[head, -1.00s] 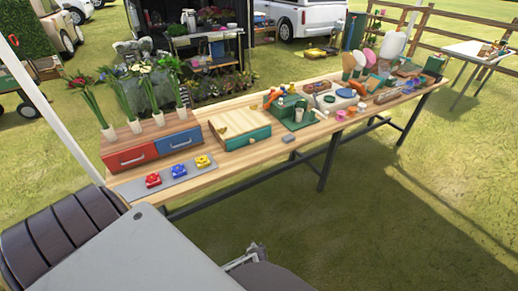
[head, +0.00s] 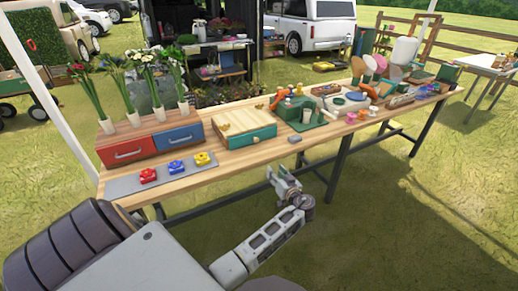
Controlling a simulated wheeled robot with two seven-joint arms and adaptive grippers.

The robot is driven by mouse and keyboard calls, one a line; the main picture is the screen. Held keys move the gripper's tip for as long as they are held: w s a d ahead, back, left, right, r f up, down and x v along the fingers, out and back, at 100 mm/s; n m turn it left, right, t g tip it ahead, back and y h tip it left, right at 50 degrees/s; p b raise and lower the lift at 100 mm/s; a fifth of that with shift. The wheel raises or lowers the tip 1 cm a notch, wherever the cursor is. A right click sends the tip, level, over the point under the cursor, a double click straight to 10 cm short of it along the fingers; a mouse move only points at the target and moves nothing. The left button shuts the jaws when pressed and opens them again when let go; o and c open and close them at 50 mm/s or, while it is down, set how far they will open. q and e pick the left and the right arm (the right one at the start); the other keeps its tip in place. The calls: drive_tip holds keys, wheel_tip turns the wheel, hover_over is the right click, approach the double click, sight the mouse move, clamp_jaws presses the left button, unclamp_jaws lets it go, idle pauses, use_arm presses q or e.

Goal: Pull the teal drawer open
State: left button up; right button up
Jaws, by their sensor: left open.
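The teal drawer (head: 252,139) is the front of a low wooden-topped box (head: 240,117) on the long table. It looks closed, with a pale handle on its front. My left gripper (head: 281,172) is open and empty. In the picture it is below and slightly right of the drawer, in front of the table's near edge and apart from the handle. My right gripper is not in view.
The wooden table (head: 220,165) carries a red drawer (head: 127,153) and blue drawer (head: 179,139) at left. A grey mat (head: 128,183) holds red, blue and yellow pieces. A small grey block (head: 295,138) lies right of the teal drawer. Several tools crowd the right side.

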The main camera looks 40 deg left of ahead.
use_arm(q)
wheel_tip(320, 180, up, 7)
drive_tip(key=a+n+y+b, duration=0.1)
drive_tip(key=n+y, duration=0.1)
drive_tip(key=n, duration=0.1)
drive_tip(key=shift+s+r+n+g, duration=0.2)
drive_tip(key=shift+s+n+g, duration=0.1)
drive_tip(key=shift+n+g, duration=0.1)
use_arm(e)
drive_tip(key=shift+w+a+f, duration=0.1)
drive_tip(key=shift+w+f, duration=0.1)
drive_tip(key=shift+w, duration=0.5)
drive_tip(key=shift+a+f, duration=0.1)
